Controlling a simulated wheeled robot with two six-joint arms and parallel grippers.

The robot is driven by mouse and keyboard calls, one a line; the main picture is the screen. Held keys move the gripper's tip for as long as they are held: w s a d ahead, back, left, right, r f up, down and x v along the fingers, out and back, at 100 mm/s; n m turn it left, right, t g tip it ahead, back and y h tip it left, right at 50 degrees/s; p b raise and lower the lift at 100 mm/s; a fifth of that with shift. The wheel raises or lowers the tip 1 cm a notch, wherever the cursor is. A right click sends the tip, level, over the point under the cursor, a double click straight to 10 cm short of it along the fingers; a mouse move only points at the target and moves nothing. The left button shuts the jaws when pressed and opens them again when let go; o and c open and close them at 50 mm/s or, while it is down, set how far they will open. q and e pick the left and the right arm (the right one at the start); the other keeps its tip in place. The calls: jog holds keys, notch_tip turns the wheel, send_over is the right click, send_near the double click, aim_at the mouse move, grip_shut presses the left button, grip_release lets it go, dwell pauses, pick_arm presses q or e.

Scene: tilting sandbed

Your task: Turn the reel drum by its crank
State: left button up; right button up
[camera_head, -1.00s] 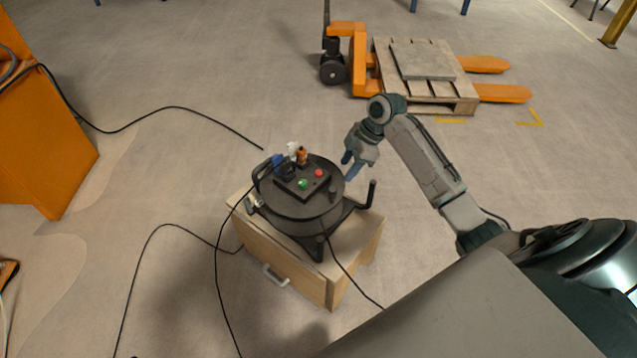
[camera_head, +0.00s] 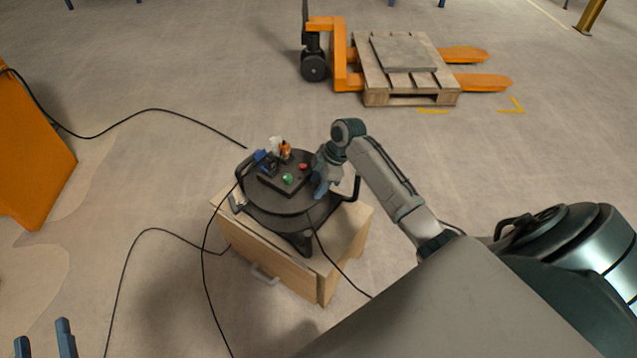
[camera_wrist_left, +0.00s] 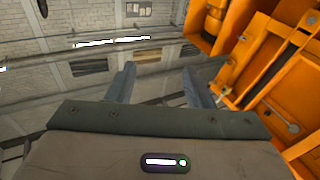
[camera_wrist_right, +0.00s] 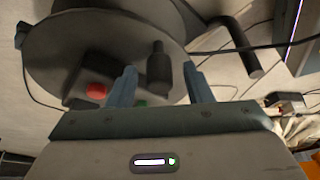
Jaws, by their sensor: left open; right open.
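The dark reel drum (camera_head: 272,203) lies flat in its black tubular stand on a small wooden cabinet. Its top carries a panel with a red and a green button and several coloured plugs. In the right wrist view, the dark crank knob (camera_wrist_right: 158,70) stands up from the drum's face, between my open fingers in the picture; I cannot tell whether they touch it. My right gripper (camera_head: 322,189) is open at the drum's right edge and hides the knob in the head view. My left gripper (camera_head: 44,334) is open and empty at the bottom left, far from the drum.
The wooden cabinet (camera_head: 272,259) has a front handle. Black cables (camera_head: 205,270) run from the reel over the floor. An orange pallet truck (camera_head: 345,60) with a wooden pallet (camera_head: 437,75) stands behind. An orange unit (camera_head: 35,160) is at left.

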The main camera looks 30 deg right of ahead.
grip_shut()
